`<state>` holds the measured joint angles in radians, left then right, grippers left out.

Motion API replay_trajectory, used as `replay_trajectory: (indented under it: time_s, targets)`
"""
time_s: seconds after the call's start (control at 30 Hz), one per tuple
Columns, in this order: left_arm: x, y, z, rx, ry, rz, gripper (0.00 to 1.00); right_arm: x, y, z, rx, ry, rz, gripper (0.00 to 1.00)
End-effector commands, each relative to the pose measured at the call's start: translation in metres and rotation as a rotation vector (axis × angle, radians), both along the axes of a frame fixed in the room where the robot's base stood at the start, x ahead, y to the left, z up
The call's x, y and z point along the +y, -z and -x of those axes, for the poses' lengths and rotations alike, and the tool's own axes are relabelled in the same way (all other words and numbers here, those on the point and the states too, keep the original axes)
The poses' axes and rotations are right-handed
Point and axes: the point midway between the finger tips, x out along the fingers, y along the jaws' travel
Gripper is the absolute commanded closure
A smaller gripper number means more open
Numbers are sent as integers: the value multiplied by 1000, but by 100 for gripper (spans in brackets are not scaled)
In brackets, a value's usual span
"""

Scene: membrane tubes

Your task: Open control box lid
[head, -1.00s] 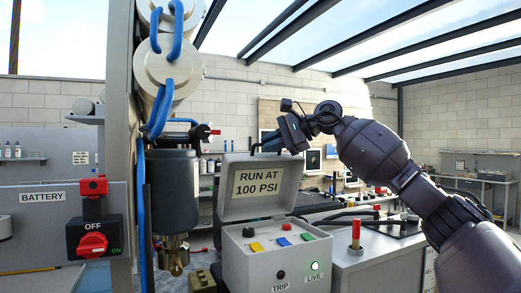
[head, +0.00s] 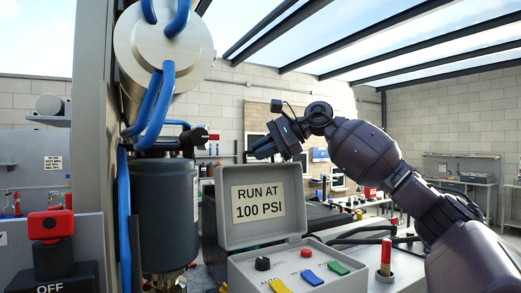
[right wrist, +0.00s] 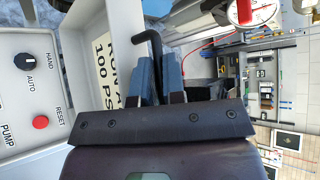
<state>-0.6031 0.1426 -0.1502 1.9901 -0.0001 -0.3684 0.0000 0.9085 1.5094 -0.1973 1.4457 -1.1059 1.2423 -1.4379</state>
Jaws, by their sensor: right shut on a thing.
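The control box (head: 297,262) is grey, with a black knob, a red button and yellow, blue and green switches on its sloped panel. Its lid (head: 262,228) stands raised at the back, its inner face toward me with a "RUN AT 100 PSI" label (head: 258,202). My right gripper (head: 258,150) is at the lid's top edge, shut on the black lid handle. In the right wrist view the bent black handle (right wrist: 150,42) sits between the blue-grey fingers (right wrist: 158,80), beside the lid (right wrist: 90,50). My left gripper is not in view.
A dark cylinder (head: 165,215) with blue hoses (head: 125,210) stands close to the left of the box. A red-tipped post (head: 385,258) stands to its right. A red switch (head: 50,225) is at far left. Workbenches line the back wall.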

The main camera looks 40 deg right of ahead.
Motion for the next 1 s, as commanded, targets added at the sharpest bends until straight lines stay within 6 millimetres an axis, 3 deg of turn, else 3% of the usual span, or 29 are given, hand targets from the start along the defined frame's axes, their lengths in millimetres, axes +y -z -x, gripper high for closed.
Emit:
replay_trajectory:
  time_s: [0.47, 0.5, 0.63, 1.0]
  targets:
    - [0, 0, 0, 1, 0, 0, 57, 0, -3, 1, -9, 1, -1, 100]
    - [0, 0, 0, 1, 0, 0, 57, 0, -3, 1, -9, 1, -1, 84]
    - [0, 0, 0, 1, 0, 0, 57, 0, -2, 1, -7, 1, -1, 64]
    - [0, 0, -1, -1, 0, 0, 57, -1, -1, 1, -3, 1, 0, 64]
